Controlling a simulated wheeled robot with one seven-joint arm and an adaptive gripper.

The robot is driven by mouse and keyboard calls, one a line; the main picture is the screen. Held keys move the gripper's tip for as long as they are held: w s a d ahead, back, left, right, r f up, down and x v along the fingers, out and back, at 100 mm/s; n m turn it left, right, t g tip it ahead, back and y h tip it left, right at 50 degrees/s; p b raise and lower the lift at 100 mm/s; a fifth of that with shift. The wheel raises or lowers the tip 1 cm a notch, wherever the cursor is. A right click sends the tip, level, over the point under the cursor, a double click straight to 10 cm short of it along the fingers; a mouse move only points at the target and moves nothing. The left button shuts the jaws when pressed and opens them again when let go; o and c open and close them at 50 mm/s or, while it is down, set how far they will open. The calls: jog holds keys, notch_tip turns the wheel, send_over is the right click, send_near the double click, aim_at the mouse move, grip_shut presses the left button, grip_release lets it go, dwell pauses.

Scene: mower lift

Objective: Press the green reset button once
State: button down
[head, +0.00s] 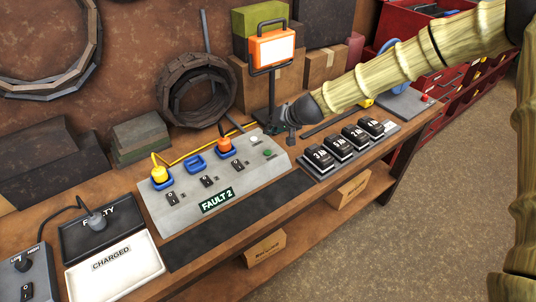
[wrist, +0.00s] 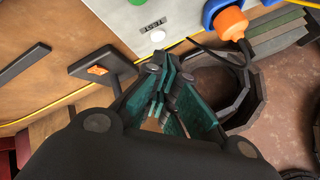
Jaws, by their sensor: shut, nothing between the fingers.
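The green button (head: 267,153) sits near the right end of the sloped grey panel (head: 187,213) in the head view. My gripper (head: 291,139) is shut and empty, just behind and right of the panel's right end, apart from the green button. In the wrist view its fingertips (wrist: 160,80) are together, below a round white button (wrist: 157,35) marked TEST on the panel (wrist: 130,15). The panel's sign (head: 217,200) reads FAULT 2.
An orange plug (head: 224,146) and a yellow plug (head: 159,173) stand in the panel, with cables behind. An orange work lamp (head: 272,48) rises close behind my gripper. Black battery packs (head: 356,135) sit right of the panel. A dark mat (head: 235,225) in front is bare.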

aim_at(270, 150)
jog(key=shift+s+f+b, duration=0.5)
jog(key=shift+f+b, duration=0.15)
jog(key=shift+f, duration=0.2)
jog(key=f+b, duration=0.2)
jog(key=f, duration=0.1)
jog(key=shift+w+f, duration=0.2)
jog(key=shift+w, duration=0.15)
jog(key=shift+s+f+b, duration=0.2)
jog(key=shift+f+b, duration=0.2)
jog(key=shift+f, duration=0.05)
jog(key=shift+a+f, duration=0.1)
jog(key=shift+w, duration=0.1)
jog(key=shift+f, duration=0.15)
jog(key=shift+f+b, duration=0.25)
jog(key=shift+b, duration=0.1)
